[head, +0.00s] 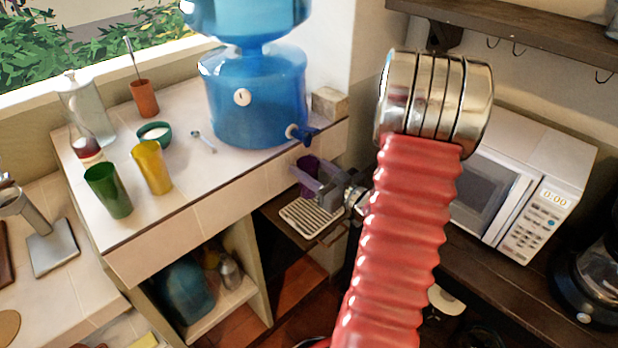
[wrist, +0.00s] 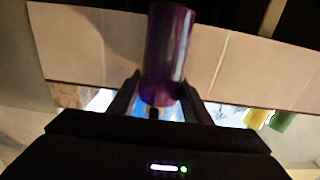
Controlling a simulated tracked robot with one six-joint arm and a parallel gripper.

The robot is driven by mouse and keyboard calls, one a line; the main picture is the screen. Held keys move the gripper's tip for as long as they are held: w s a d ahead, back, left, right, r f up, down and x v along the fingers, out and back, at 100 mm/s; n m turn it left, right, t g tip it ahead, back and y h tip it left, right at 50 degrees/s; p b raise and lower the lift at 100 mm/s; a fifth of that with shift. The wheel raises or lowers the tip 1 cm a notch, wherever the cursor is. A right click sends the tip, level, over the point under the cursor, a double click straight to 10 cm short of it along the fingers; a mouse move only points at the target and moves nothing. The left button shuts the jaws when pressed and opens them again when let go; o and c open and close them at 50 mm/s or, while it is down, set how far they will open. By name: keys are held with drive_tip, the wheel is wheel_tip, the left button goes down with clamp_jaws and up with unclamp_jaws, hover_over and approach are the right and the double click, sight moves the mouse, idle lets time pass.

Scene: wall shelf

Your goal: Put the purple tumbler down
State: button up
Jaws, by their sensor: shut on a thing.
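The purple tumbler (head: 306,172) is in my gripper (head: 322,186), below and close to the blue tap (head: 302,134) of the water dispenser (head: 255,97). The slatted drip tray (head: 312,219) lies beneath it; a gap seems to show between tumbler and tray. My gripper partly covers the tumbler in the head view. In the wrist view the tumbler (wrist: 167,50) stands between the two dark fingers of my gripper (wrist: 160,88), which are shut on it. Its inside is not visible.
A green tumbler (head: 108,190) and a yellow tumbler (head: 152,167) stand on the tiled counter (head: 185,190), with a green bowl (head: 154,134) behind. A white microwave (head: 530,190) is right of my arm. The counter's front edge is close to my gripper.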

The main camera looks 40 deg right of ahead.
drive_tip(key=shift+f, duration=0.35)
drive_tip(key=shift+f, duration=1.35)
drive_tip(key=shift+w+f, duration=0.2)
drive_tip(key=shift+f, duration=0.2)
drive_tip(key=shift+f, duration=0.1)
drive_tip(key=o, duration=1.5)
drive_tip(key=s, duration=1.2)
drive_tip(key=shift+d, duration=0.15)
